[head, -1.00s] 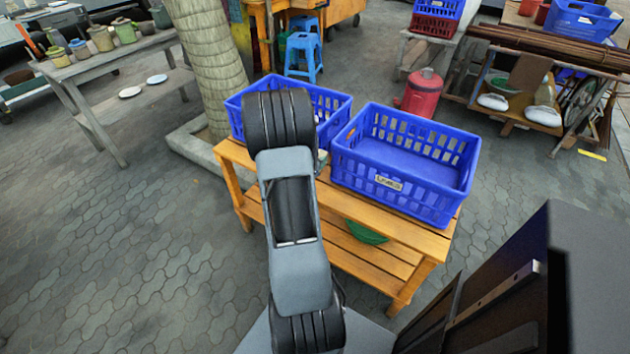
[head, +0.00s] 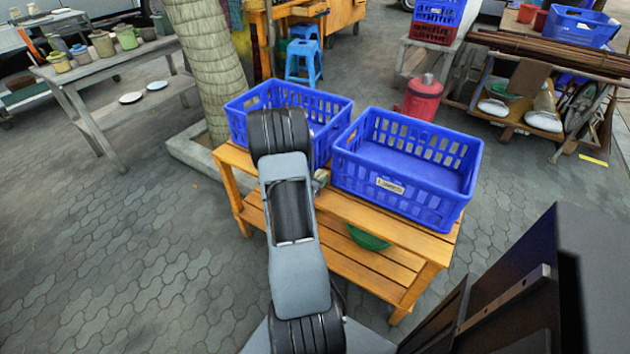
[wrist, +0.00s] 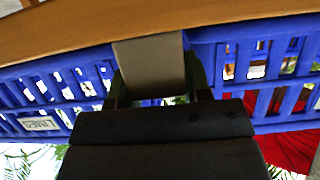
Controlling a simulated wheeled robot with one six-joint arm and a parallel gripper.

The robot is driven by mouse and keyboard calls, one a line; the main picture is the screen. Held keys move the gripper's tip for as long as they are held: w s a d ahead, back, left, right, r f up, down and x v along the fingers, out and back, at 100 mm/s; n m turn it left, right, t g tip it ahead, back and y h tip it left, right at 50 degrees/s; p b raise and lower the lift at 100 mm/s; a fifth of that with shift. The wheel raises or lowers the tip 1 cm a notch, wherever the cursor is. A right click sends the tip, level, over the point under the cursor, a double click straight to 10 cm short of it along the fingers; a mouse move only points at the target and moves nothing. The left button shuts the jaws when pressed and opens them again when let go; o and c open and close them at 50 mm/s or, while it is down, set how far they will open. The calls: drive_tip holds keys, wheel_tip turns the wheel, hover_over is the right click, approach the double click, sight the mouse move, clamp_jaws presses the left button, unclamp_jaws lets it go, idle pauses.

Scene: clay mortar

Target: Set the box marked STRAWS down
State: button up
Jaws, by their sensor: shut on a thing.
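My gripper (wrist: 155,85) is shut on a plain grey-beige box (wrist: 150,65) in the wrist view. The box sits between two dark green fingers, and no marking shows on the side I see. The wrist view looks upside down, with the wooden bench edge at its top. The box overlaps that edge in the picture; I cannot tell whether they touch. In the head view my arm hides most of the gripper, and a small part shows between the crates.
A blue crate (head: 405,195) with a small white label, too blurred to read surely, stands on the wooden bench (head: 375,275). A second blue crate (head: 330,110) stands left of it, partly behind my arm. A green bowl (head: 368,238) is on the lower shelf.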

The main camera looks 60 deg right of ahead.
drive_tip(key=shift+f, duration=0.2)
drive_tip(key=o, duration=0.9)
